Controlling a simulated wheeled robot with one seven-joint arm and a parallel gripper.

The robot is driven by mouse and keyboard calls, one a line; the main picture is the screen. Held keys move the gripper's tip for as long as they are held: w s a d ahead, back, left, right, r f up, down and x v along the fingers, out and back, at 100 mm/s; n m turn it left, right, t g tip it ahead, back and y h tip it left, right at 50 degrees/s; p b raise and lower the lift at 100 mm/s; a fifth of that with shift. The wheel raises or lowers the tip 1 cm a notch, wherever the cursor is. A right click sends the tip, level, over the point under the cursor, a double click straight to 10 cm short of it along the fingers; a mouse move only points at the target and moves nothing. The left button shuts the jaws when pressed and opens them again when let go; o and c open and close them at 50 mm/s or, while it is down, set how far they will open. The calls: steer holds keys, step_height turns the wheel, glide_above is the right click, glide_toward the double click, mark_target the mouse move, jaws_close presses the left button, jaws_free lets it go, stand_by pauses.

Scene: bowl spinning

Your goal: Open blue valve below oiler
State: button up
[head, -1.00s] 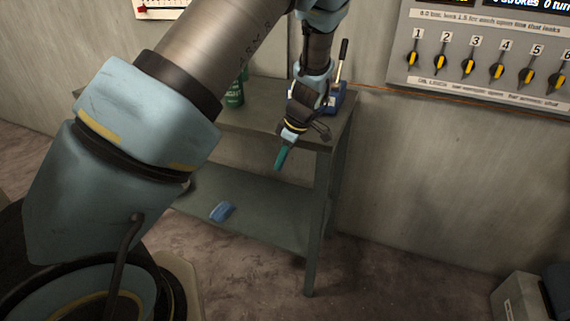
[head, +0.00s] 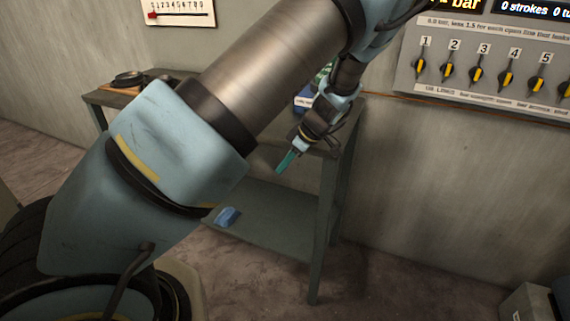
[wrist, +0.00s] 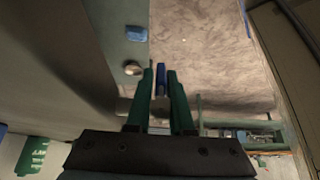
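A narrow blue bar (wrist: 161,78), which looks like the blue valve's handle, shows between my finger tips in the wrist view. My gripper (wrist: 160,74) has green fingers that stand apart, with a thin gap on each side of the bar; I cannot tell its depth against the tips. In the head view my gripper (head: 286,162) points down and left in front of the bench's edge. The oiler's blue base (head: 304,101) shows on the bench top, mostly hidden behind my arm. The valve is not visible in the head view.
The grey bench (head: 322,225) has a lower shelf with a blue block (head: 228,216), also in the wrist view (wrist: 136,33). A pale round piece (wrist: 132,68) sits left of my fingers. A panel of numbered valves (head: 480,65) hangs at right. The floor in front is clear.

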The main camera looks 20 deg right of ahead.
steer(key=o, duration=0.3)
steer(key=shift+o, duration=0.2)
steer(key=b+v, duration=0.2)
steer(key=v, duration=0.8)
steer(key=shift+s+d+r, duration=0.15)
steer(key=shift+s+r, duration=0.1)
steer(key=shift+r, duration=0.05)
